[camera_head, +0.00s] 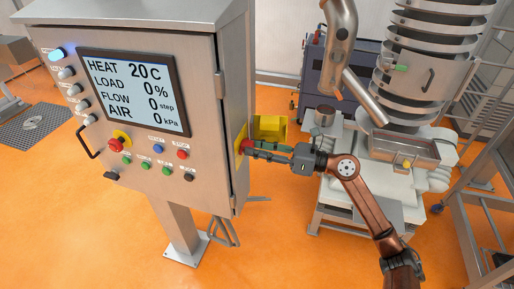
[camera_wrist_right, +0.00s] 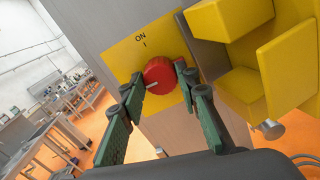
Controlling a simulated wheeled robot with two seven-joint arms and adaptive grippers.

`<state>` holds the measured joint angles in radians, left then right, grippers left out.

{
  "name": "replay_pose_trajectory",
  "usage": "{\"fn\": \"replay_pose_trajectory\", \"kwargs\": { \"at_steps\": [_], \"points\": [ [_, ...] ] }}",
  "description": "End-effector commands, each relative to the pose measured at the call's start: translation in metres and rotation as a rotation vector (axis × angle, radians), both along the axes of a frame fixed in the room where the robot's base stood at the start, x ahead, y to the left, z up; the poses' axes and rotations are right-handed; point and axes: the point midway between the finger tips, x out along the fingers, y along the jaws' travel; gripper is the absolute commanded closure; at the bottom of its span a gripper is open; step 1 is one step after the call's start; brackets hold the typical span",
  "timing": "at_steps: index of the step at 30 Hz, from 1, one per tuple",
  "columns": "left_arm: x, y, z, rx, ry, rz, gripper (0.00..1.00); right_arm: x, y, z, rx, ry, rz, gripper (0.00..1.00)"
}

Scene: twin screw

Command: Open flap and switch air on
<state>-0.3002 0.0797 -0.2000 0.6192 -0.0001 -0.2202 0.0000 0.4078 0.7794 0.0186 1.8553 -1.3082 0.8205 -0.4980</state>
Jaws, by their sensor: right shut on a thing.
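The red rotary air switch (camera_wrist_right: 159,76) sits on a yellow plate (camera_wrist_right: 125,58) marked "ON" and "I", on the cabinet's right side. A white line on the switch points to the lower left in the wrist view, away from the "I". The yellow flap (camera_head: 270,128) stands open beside the switch; it also shows at the right of the wrist view (camera_wrist_right: 291,65). My right gripper (camera_head: 254,147) is shut on the switch, with one green finger on each side. My left gripper is out of view.
The control cabinet's display (camera_head: 134,92) reads 20 C heat, 0 % load, 0 step flow and 0 kPa air. A white machine table (camera_head: 340,192) with a metal tray (camera_head: 407,150) stands to the right. Orange floor lies open below my right arm.

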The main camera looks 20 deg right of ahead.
Motion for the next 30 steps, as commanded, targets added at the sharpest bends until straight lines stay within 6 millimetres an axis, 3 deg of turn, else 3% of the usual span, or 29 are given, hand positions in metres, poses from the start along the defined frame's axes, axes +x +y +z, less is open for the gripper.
{"fn": "replay_pose_trajectory", "kwargs": {
  "at_steps": [11,30],
  "points": [
    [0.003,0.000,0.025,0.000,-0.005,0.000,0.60,0.000,-0.001,0.002,0.143,0.217,-0.001,0.95],
    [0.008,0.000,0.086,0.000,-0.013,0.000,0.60,0.001,-0.001,0.003,0.486,0.723,-0.002,0.95]
  ]
}}
